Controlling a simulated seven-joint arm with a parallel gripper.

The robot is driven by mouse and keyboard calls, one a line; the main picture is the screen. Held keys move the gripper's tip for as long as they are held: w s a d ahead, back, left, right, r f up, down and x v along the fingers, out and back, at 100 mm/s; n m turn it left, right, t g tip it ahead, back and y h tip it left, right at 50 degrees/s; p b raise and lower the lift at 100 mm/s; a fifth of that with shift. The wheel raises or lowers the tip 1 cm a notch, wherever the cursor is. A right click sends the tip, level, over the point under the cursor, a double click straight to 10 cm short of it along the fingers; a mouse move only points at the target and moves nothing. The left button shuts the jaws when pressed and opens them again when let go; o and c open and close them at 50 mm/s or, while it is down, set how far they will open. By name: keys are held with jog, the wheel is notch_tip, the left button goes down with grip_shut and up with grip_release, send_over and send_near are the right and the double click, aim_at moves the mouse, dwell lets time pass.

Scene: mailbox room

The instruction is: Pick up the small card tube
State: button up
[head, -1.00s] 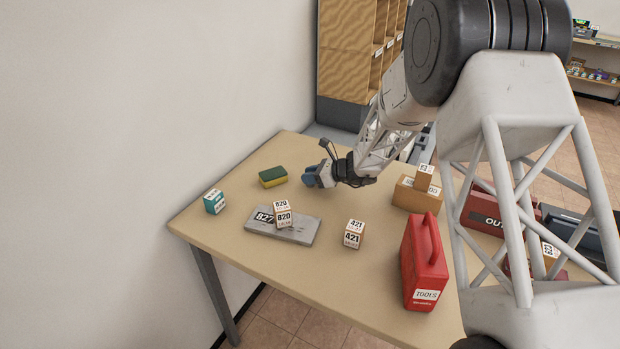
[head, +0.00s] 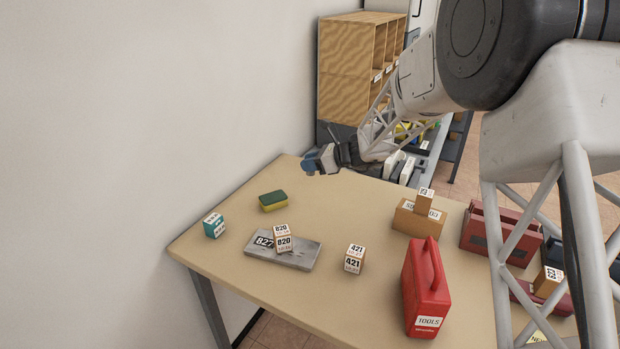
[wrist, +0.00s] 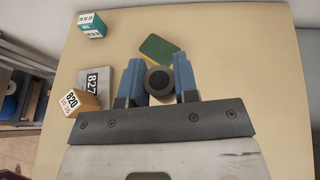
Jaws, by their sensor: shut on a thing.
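My gripper (head: 312,166) is above the back part of the table, clear of its top. I take this to be the small card tube (wrist: 159,82). In the head view the tube is not clearly visible at the fingers.
Wooden pigeonholes (head: 345,70) stand behind.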

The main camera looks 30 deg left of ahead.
jog(key=shift+r, duration=1.95)
jog(key=shift+s, duration=0.1)
